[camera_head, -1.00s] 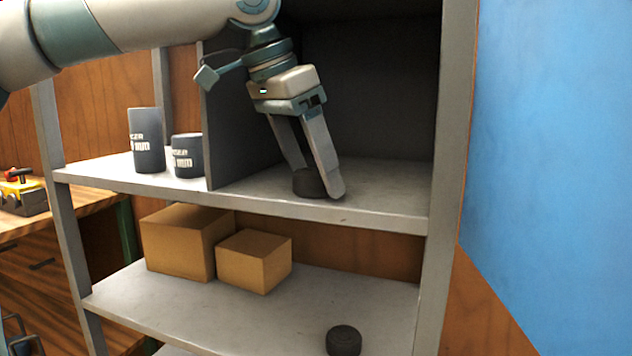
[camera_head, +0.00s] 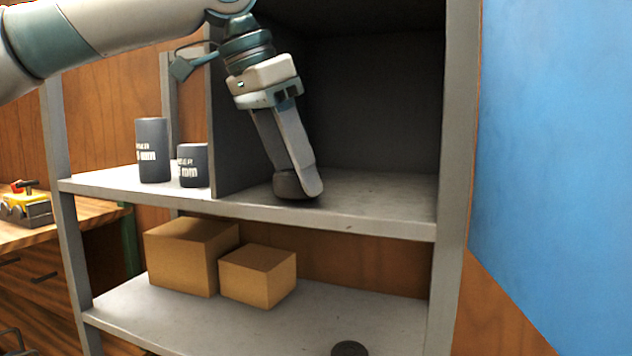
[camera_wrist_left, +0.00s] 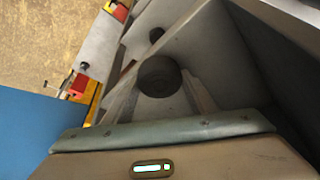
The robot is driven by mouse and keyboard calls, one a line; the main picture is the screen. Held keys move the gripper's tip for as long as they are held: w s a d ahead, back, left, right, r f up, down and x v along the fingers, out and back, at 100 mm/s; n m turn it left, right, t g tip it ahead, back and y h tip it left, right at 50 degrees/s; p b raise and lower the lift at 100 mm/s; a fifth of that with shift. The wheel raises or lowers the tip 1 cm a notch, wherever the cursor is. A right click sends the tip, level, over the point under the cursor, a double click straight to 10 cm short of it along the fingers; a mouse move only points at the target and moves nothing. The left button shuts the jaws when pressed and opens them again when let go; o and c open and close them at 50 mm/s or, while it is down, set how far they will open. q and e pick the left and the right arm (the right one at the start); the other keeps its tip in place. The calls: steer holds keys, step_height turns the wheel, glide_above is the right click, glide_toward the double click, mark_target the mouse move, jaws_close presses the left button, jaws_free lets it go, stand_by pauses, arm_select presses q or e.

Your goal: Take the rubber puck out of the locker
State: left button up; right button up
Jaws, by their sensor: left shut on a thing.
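The rubber puck (camera_head: 288,185) is a short dark cylinder in the right compartment of the locker's upper shelf (camera_head: 385,205), near its front edge. My left gripper (camera_head: 294,182) reaches down from above and is shut on the puck, one finger covering its right side. The puck looks slightly tilted; I cannot tell whether it touches the shelf. In the left wrist view the puck (camera_wrist_left: 159,77) sits between the two fingertips. A second dark disc (camera_head: 350,349) lies on the lower shelf (camera_head: 200,323). My right gripper is not in view.
A grey divider (camera_head: 228,120) stands left of my gripper, with two dark labelled cylinders (camera_head: 152,150) beyond it. Two cardboard boxes (camera_head: 192,257) stand on the lower shelf. The locker's right post (camera_head: 457,150) bounds the compartment. The upper shelf right of the puck is clear.

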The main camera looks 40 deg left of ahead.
arm_select(q)
steer(key=s+a+b, duration=0.4)
steer(key=s+a, duration=0.2)
steer(key=s, duration=0.7)
steer(key=shift+a, duration=0.15)
